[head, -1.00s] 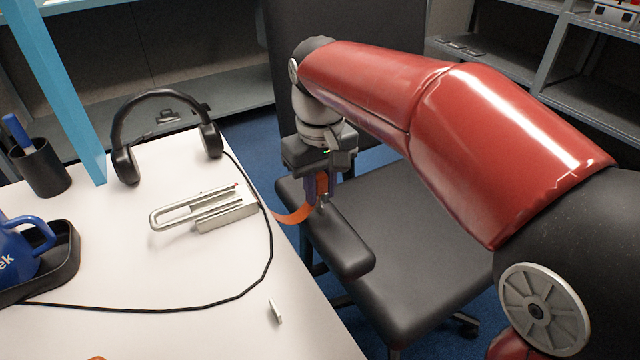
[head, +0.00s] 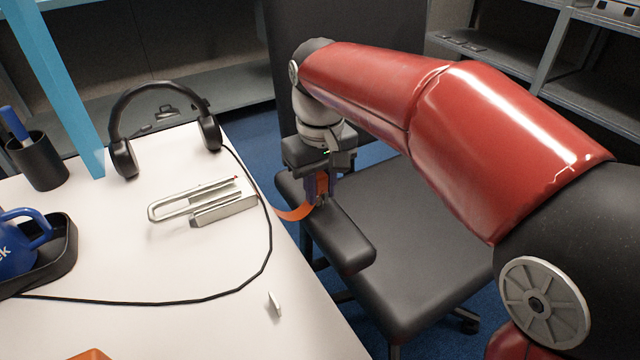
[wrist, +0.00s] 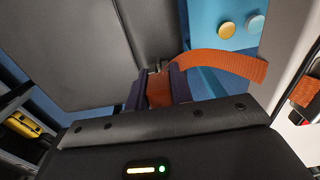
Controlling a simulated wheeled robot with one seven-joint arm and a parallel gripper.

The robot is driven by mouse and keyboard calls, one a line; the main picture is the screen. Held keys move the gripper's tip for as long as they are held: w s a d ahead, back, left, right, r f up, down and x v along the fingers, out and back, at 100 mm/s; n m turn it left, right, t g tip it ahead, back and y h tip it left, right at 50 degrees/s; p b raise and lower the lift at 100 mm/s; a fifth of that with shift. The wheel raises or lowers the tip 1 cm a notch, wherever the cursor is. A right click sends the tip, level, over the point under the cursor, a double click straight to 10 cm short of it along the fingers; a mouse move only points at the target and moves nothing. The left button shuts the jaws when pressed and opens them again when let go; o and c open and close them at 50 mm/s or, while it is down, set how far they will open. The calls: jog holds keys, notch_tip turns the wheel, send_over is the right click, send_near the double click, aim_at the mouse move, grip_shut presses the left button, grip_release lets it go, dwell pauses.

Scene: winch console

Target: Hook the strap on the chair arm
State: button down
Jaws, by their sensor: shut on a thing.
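My gripper (head: 321,186) points down at the far end of the padded black chair arm (head: 345,242), beside the table edge. It is shut on the orange strap (head: 295,213), whose free tail curves left towards the table. In the wrist view the strap (wrist: 225,64) is pinched between the fingers and its tail bends off to the right. A small metal piece shows at the fingertips there, just short of the chair arm (wrist: 155,28). I cannot tell whether the strap touches the chair arm.
The white table (head: 130,265) holds black headphones (head: 122,160), their cable, a pale metal bracket (head: 225,205), a pen cup (head: 40,162) and a blue mug (head: 18,248). An orange item (head: 92,354) shows at the bottom edge. The chair seat (head: 420,265) lies right of the chair arm.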

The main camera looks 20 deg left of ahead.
jog(key=shift+f, duration=0.3)
jog(key=c, duration=1.1)
grip_release()
jog(key=shift+c, duration=0.2)
